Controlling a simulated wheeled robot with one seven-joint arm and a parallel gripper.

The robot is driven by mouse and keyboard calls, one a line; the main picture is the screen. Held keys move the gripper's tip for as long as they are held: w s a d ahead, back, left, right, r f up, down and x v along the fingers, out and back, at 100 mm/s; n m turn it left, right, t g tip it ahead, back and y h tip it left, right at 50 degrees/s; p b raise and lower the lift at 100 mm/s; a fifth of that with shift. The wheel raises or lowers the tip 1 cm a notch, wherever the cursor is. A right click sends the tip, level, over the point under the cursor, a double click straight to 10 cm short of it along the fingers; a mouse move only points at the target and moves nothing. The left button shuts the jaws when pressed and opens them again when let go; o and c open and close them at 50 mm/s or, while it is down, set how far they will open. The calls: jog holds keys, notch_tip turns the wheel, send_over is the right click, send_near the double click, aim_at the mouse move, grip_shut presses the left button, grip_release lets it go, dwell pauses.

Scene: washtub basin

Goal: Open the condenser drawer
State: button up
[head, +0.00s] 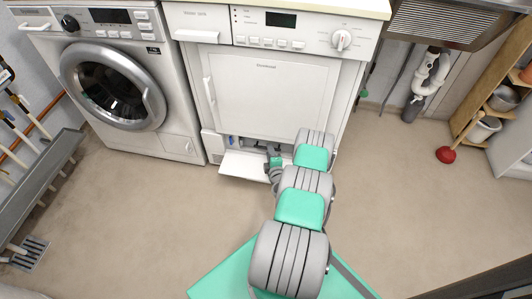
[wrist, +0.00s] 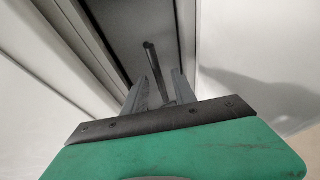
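The white dryer (head: 268,92) stands in the middle of the head view. A flap (head: 245,166) at its base is folded down, showing a low recess (head: 237,142). The condenser drawer's front is mostly hidden there by my arm. My gripper (head: 274,152) is at this recess, above the flap. In the wrist view, my gripper (wrist: 158,90) has its two grey fingers apart, pointing into a grey recess. A thin dark bar (wrist: 155,68), perhaps a handle, shows between and beyond the fingers. I cannot tell whether either finger touches it.
A washing machine (head: 115,85) stands left of the dryer. A red plunger (head: 447,155) and wooden shelves (head: 490,90) are at right.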

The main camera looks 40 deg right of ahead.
jog(key=shift+w+d+f, duration=0.1)
jog(key=shift+w+d, duration=0.25)
jog(key=shift+w, duration=0.2)
jog(key=shift+c, duration=0.5)
grip_shut()
jog(key=shift+a, duration=0.1)
dwell(0.4)
